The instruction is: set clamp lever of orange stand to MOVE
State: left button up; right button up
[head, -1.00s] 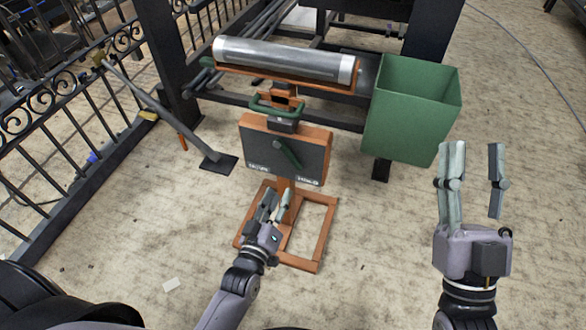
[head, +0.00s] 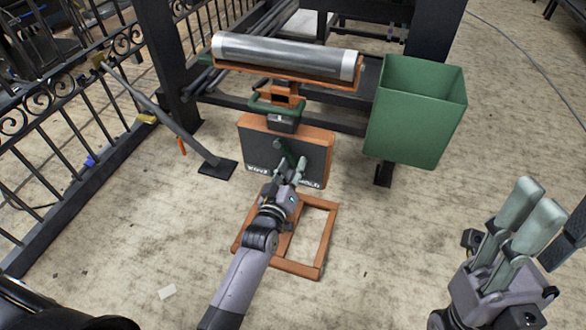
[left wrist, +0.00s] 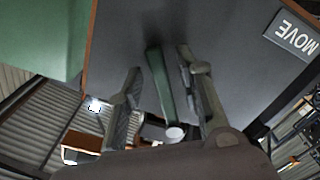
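The orange stand (head: 322,240) stands on the floor in the head view, with a dark panel (head: 257,147). A green clamp lever (head: 282,150) is on the panel's face; my left gripper partly hides it. In the left wrist view, the lever (left wrist: 160,85) lies between the spread fingers of my left gripper (left wrist: 160,72), with a visible gap on the left. The MOVE label (left wrist: 294,33) appears upside down. My right gripper (head: 556,212) is open and empty at lower right.
A silver roller (head: 285,57) tops the stand, above a green handle (head: 276,106). A green bin (head: 415,115) stands at right, a black scroll fence (head: 55,130) at left. A grey bar (head: 160,112) slants down to a floor plate. Front floor is mostly clear.

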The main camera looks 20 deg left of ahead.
pick_arm(q)
jog(key=shift+c, duration=0.2)
grip_shut()
dwell(0.6)
